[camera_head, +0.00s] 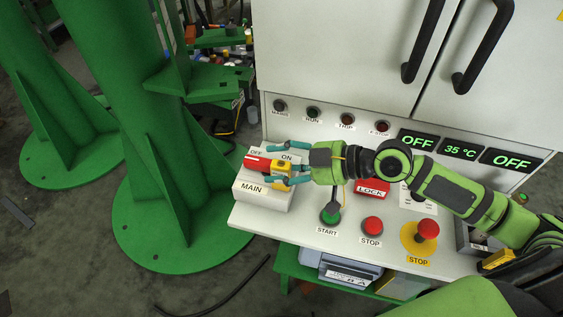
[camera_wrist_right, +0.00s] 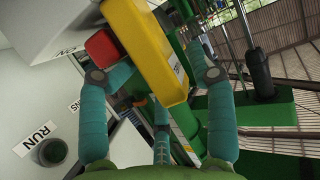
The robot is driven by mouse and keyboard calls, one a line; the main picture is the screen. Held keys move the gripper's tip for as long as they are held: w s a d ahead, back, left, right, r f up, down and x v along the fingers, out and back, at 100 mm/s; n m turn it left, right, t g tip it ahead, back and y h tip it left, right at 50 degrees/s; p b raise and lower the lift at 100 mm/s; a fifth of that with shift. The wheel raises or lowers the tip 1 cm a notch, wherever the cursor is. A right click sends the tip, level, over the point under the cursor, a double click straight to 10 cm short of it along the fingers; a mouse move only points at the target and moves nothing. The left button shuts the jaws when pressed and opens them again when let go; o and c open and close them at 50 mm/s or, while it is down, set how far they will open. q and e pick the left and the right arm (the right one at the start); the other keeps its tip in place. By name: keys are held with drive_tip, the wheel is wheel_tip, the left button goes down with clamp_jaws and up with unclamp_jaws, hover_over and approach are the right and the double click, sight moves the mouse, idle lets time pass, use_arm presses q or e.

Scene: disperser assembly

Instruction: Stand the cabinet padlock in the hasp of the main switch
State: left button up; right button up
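The main switch (camera_head: 262,191) is a pale box labelled MAIN, OFF and ON at the left end of the console. Its red handle (camera_head: 257,163) lies toward the OFF side. A yellow block (camera_head: 282,167), which looks like the padlock body, sits against the red part on top of the switch. The yellow block is large in the right wrist view (camera_wrist_right: 150,55). Its shackle and the hasp cannot be made out. My right gripper (camera_head: 282,163) has its teal fingers spread on both sides of the yellow block, with a visible gap to the upper finger. My left gripper is out of view.
Right of the switch are a green START control (camera_head: 330,215), a red STOP button (camera_head: 372,225), a red LOCK block (camera_head: 372,188) and a yellow-based emergency stop (camera_head: 424,233). The white cabinet (camera_head: 340,60) rises behind. Green columns (camera_head: 130,90) stand at left.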

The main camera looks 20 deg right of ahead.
drive_tip(key=shift+s+f, duration=0.1)
drive_tip(key=shift+f, duration=0.05)
drive_tip(key=v, duration=1.2)
idle(0.3)
idle(0.6)
